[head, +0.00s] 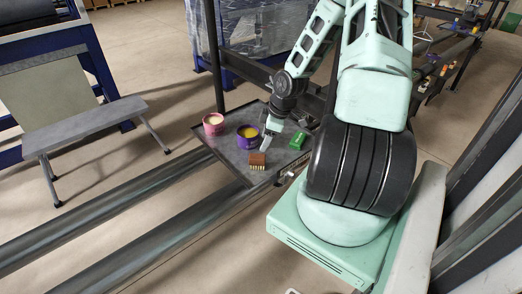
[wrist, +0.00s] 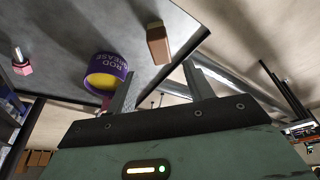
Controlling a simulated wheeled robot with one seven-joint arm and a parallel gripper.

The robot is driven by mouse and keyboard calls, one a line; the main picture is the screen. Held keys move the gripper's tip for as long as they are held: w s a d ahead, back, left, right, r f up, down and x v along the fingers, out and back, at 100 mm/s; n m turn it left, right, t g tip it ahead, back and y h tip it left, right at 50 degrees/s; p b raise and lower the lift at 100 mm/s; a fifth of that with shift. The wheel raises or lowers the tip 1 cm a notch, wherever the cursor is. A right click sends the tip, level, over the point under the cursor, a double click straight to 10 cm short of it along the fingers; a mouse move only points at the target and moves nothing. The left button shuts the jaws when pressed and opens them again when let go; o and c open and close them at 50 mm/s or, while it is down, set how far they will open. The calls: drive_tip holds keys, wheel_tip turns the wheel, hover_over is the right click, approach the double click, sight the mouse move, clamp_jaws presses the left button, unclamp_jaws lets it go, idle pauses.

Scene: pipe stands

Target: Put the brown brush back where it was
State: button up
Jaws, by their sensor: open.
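The brown brush (head: 257,160) lies on the dark grey tray table (head: 233,158) near its front edge, with its pale bristles toward the camera. It also shows in the wrist view (wrist: 158,46), ahead of the fingers and apart from them. My gripper (head: 267,141) is open and empty, just behind the brush in the head view. In the wrist view, the space between its two fingertips (wrist: 158,70) is clear.
A purple tub of rod grease (head: 248,137) stands close left of my gripper, with a pink tub (head: 213,124) further left. A green object (head: 298,140) lies to the right. Long dark pipes (head: 150,210) run left of the table. A grey bench (head: 85,128) stands further left.

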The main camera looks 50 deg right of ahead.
drive_tip(key=a+r+g, duration=0.1)
drive_tip(key=a+r, duration=0.3)
drive_tip(key=a, duration=0.4)
drive_tip(key=w+a+r+n+g+h, duration=0.1)
drive_tip(key=a+r, duration=0.3)
drive_tip(key=a, duration=0.4)
drive_tip(key=a+r+g, duration=0.1)
drive_tip(key=a+r, duration=0.4)
drive_tip(key=a, duration=0.4)
drive_tip(key=s+a+r, duration=0.3)
drive_tip(key=s+a, duration=0.5)
drive_tip(key=s+a+r, duration=0.4)
drive_tip(key=s+a, duration=0.3)
drive_tip(key=a, duration=0.2)
drive_tip(key=shift+s+a+r+n, duration=0.15)
drive_tip(key=shift+s+r+n, duration=0.15)
drive_tip(key=shift+s, duration=0.05)
drive_tip(key=shift+f, duration=0.1)
wheel_tip(320, 180, down, 6)
drive_tip(key=b, duration=0.6)
